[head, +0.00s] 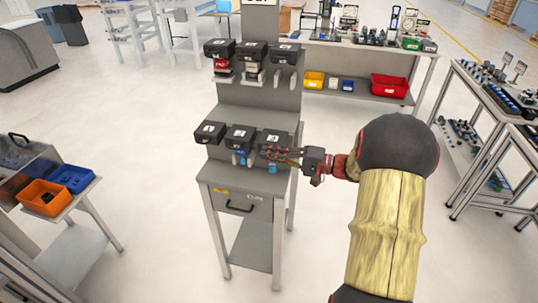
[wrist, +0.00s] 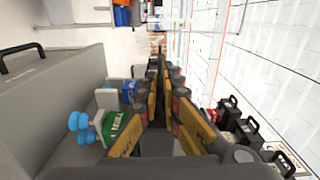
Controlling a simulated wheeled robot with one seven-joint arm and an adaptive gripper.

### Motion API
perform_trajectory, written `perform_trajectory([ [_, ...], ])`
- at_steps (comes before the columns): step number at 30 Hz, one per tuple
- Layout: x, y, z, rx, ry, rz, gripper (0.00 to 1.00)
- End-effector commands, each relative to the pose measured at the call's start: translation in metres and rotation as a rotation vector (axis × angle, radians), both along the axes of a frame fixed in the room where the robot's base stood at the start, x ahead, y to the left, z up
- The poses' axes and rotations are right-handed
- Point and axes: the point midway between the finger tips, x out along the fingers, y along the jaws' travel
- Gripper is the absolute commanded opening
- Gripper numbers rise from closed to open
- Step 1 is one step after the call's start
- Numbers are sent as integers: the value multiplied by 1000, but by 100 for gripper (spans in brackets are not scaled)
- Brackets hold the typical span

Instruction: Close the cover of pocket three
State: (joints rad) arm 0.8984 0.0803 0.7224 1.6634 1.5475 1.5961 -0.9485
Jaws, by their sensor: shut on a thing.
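The grey station (head: 259,92) holds two rows of black covers with pale labels. The cover at the right end of the lower row (head: 273,138) looks like that of pocket three, though its number is too small to read surely. My gripper (head: 266,152) reaches in from the right, its fingertips at this cover's front edge. In the wrist view my fingers (wrist: 158,75) are drawn close together and hide what lies between them. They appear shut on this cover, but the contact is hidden. A blue item (head: 272,168) shows just below my fingers. How far the cover stands open is unclear.
Two other covers stand to the left in the lower row, including the middle one (head: 240,137). Several covers (head: 252,51) line the upper row. A green-labelled item (wrist: 120,128) and blue knobs (wrist: 79,122) lie beside my fingers in the wrist view. A drawer (head: 240,204) is below.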

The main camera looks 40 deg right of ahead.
Motion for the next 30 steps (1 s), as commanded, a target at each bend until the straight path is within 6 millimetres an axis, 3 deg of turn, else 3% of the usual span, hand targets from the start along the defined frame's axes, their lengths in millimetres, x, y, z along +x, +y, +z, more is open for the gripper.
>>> perform_trajectory([
  [10, 0, 0, -2, 2, 3, 0, 24],
  [20, -1, -1, -1, 1, 2, 0, 25],
  [25, -14, -13, -1, 2, 1, -3, 25],
  [30, -40, -36, -2, 1, 3, -5, 25],
])
